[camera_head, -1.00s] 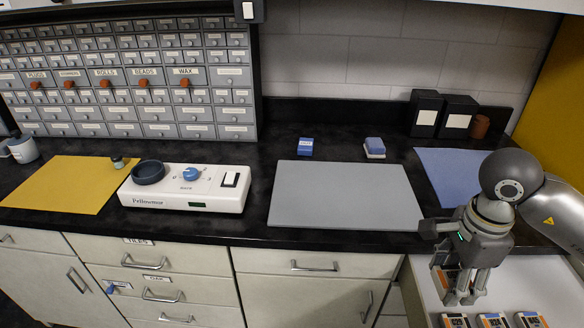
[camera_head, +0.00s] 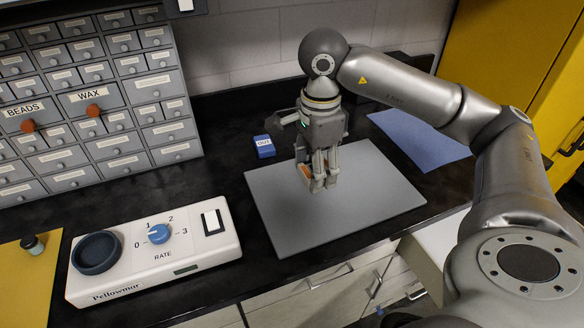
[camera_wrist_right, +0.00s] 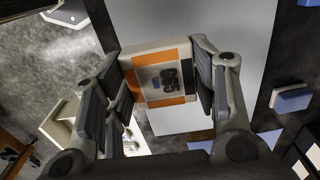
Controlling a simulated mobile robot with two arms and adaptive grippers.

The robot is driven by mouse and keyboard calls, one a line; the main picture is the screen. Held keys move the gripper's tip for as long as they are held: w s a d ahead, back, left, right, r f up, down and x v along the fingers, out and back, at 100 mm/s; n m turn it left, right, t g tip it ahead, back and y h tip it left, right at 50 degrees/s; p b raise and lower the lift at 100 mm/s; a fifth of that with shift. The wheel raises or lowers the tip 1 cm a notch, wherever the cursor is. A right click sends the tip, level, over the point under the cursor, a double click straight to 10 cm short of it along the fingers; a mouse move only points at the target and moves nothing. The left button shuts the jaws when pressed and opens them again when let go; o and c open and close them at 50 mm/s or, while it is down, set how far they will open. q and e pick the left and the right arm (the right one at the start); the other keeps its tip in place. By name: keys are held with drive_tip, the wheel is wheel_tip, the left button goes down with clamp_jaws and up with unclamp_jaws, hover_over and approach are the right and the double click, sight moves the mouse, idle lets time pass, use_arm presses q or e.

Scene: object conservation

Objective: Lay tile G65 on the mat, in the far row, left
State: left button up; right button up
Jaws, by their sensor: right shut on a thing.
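Only an orange bit of the tile (camera_head: 305,171) shows there between the fingers. I cannot tell whether the tile touches the mat. The mat's visible surface is otherwise bare. It also shows behind the tile in the wrist view (camera_wrist_right: 235,35). My left gripper is not in view.
A blue block marked OUT (camera_head: 264,146) lies beyond the mat's far left corner. A blue sheet (camera_head: 420,142) lies to the right. A white device with a dial (camera_head: 155,250) stands to the left, below the drawer cabinet (camera_head: 95,95). My right arm hides part of the counter.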

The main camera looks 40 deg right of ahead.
drive_tip(key=w+f+p, duration=0.2)
drive_tip(key=w, duration=0.4)
hover_over(286, 184)
drive_tip(key=s, duration=0.1)
wheel_tip(286, 184, down, 5)
drive_tip(key=shift+s+a+f+p, duration=0.1)
drive_tip(key=shift+f+p, duration=0.1)
drive_tip(key=shift+p, duration=0.2)
drive_tip(key=shift+w+f, duration=0.6)
drive_tip(key=shift+f, duration=0.15)
wheel_tip(286, 184, down, 2)
drive_tip(key=shift+f+p, duration=0.1)
drive_tip(key=shift+p, duration=0.75)
drive_tip(key=shift+f, duration=0.3)
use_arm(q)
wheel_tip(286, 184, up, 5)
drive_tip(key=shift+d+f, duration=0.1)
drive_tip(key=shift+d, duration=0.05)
use_arm(e)
drive_tip(key=shift+f, duration=0.1)
